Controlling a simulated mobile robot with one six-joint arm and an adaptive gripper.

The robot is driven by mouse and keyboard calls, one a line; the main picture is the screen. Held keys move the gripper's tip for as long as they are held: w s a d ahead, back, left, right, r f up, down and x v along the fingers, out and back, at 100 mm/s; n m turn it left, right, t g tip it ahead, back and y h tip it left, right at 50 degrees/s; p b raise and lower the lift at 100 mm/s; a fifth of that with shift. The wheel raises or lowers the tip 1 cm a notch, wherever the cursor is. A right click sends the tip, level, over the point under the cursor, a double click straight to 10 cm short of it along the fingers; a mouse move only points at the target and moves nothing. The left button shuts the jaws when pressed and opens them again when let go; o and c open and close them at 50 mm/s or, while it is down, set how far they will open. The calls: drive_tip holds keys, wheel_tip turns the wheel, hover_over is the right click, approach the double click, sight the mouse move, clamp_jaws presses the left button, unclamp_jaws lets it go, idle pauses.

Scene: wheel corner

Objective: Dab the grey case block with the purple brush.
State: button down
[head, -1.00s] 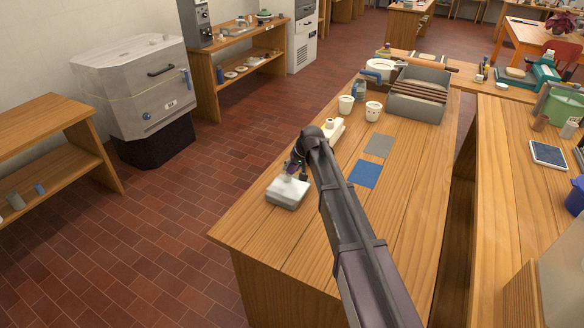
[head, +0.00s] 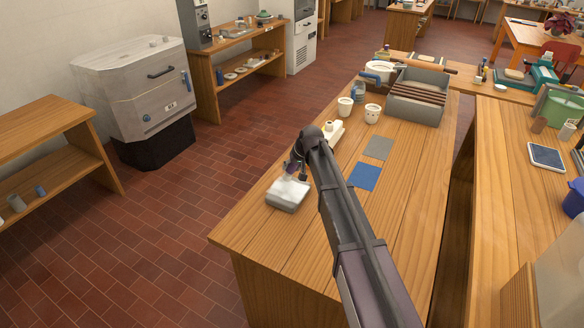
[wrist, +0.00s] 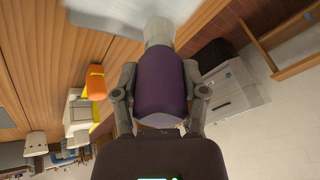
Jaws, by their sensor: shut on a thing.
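The grey case block (head: 287,195) lies flat near the left front edge of the wooden bench in the head view. A grey surface at the top of the wrist view (wrist: 198,9) looks like this block. My gripper (wrist: 158,88) is shut on the purple brush (wrist: 160,75), with one finger on each side of its thick purple body. The brush's pale tip points at the block and overlaps its edge in the wrist view. In the head view my gripper (head: 295,168) is just above the block. Whether the bristles touch it is hard to tell.
A blue mat (head: 365,176) and a grey mat (head: 378,148) lie to the right, beyond my arm. Two white cups (head: 372,113) and a grey crate (head: 417,100) stand farther back. A pale block with an orange top (wrist: 96,82) shows in the wrist view.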

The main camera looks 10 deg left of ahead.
drive_tip(key=shift+a, duration=0.15)
drive_tip(key=shift+w+a+f, duration=0.1)
drive_tip(key=shift+w+a, duration=0.25)
drive_tip(key=shift+a, duration=0.55)
drive_tip(key=shift+w+a, duration=0.3)
drive_tip(key=shift+a, duration=0.55)
drive_tip(key=shift+f+b, duration=0.65)
drive_tip(key=shift+b, duration=0.1)
drive_tip(key=shift+w+a+r, duration=0.1)
drive_tip(key=shift+a, duration=0.1)
drive_tip(key=shift+a, duration=0.25)
drive_tip(key=shift+d, duration=0.15)
idle(0.4)
drive_tip(key=shift+s+d, duration=0.25)
drive_tip(key=shift+d, duration=0.45)
